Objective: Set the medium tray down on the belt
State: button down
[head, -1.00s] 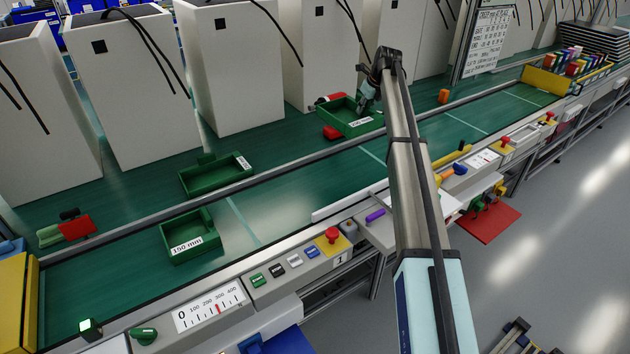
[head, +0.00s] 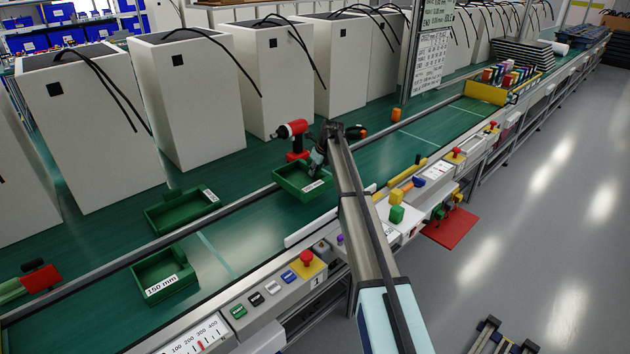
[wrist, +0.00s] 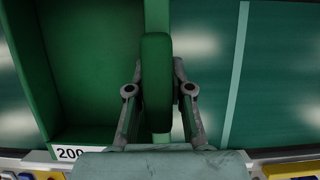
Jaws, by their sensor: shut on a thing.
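My gripper (head: 317,163) is shut on the handle of a green open-topped tray (head: 291,184). In the wrist view the handle stands between the fingers (wrist: 157,85), and the tray (wrist: 88,60) extends to the left with a white label starting "200". In the head view the held tray is at the front side of the long rail, over the green belt (head: 222,252). I cannot tell whether its underside touches the belt. A smaller green tray (head: 150,268) labelled "150 mm" sits on the belt to the left. Another green tray (head: 165,217) lies behind the rail.
A red drill (head: 292,134) stands behind the held tray. White cabinets (head: 190,100) line the back. A control panel with buttons (head: 290,277) runs along the front edge. A yellow bin of colored items (head: 486,93) is far right. Belt to the right is mostly clear.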

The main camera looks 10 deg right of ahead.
jog(key=shift+f, duration=2.55)
jog(key=c, duration=1.1)
grip_release()
jog(key=shift+o, duration=0.2)
jog(key=b+v, duration=0.1)
jog(key=v, duration=1.1)
